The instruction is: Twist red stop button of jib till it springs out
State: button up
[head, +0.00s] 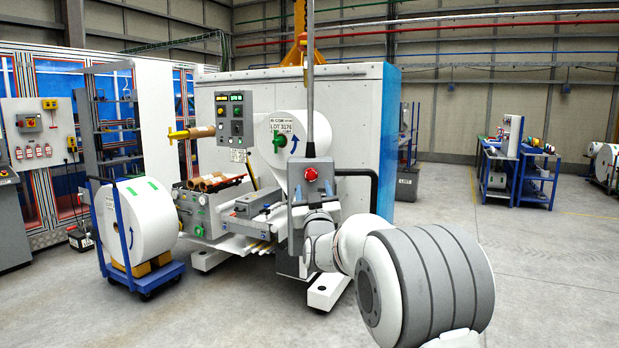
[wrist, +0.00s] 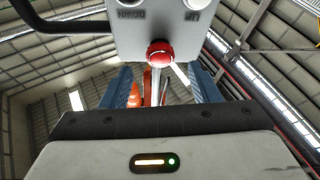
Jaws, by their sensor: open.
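The red stop button (head: 311,174) sits on the front of the grey hanging control box (head: 296,190). In the wrist view the round red button (wrist: 160,54) shows at the edge of the box face, with UP and DOWN lettering upside down above it. My gripper (wrist: 161,86) is open, with one blue finger on each side of the picture's middle. The button lies between the finger lines, slightly above the tips in the picture. Nothing is held, and I see no finger touching the button.
A grey pole (head: 310,80) rises from the control box toward the yellow jib (head: 298,45). A dark bent handle (head: 368,174) stands to the right of the box. A machine with a white roll (head: 279,140) is behind. A blue cart (head: 130,265) carries another roll at left.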

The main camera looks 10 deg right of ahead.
aim_at(312, 178)
jog(key=p+x, duration=0.1)
jog(key=x, duration=0.4)
jog(key=shift+w+p, duration=0.2)
jog(key=shift+p, duration=0.15)
